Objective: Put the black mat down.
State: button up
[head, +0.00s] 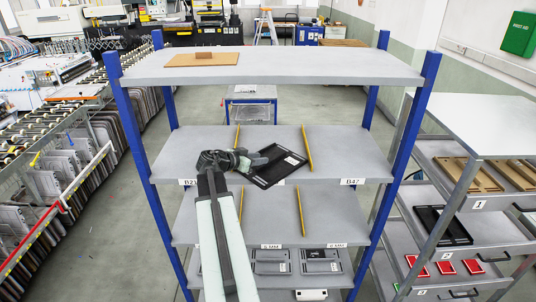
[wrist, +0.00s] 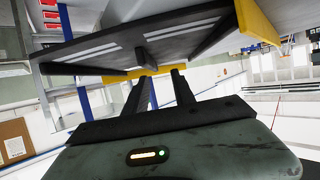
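The black mat (head: 279,167), a flat rectangle with a raised rim, is on or just above the second shelf board, turned at an angle. Its front corner reaches the board's front edge, and its right corner is close to the right yellow divider (head: 307,148). In the wrist view, the mat (wrist: 120,50) shows beyond the fingertips. My gripper (head: 257,160) is at the mat's left side. In the wrist view, the two fingers of my gripper (wrist: 160,75) stand apart with a gap between them, and nothing shows clamped there. Exact contact with the mat cannot be told.
The shelf rack (head: 345,160) has blue posts and a top board (head: 300,65) above, bearing a brown board (head: 202,60). A left yellow divider (head: 237,136) stands behind my gripper. Bare board lies right of the right divider. A trolley (head: 492,140) stands at the right.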

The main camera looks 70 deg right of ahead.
jog(key=p+v, duration=0.1)
jog(key=v, duration=0.4)
jog(key=shift+a+r+p, duration=0.25)
jog(key=shift+a+p, duration=0.05)
jog(key=shift+w+f, duration=0.1)
jog(key=w+a+f+n+t+y, duration=0.2)
jog(key=w+a+f+n, duration=0.2)
jog(key=w+a, duration=0.5)
jog(key=w+a+f+n+t+y, duration=0.2)
jog(key=w+a+f+n, duration=0.25)
jog(key=a, duration=0.85)
jog(key=w+a+f+n+t+y, duration=0.1)
jog(key=w+a+f+n+y, duration=0.2)
jog(key=w+a, duration=0.65)
jog(key=a+f+n+y, duration=0.1)
jog(key=a+n, duration=0.4)
jog(key=a, duration=1.1)
jog(key=a+f+n+y, duration=0.2)
jog(key=a+n+y, duration=0.2)
jog(key=a, duration=1.2)
jog(key=shift+s+a+n, duration=0.2)
jog(key=shift+a+n, duration=0.15)
jog(key=shift+n, duration=0.9)
jog(key=shift+f, duration=0.15)
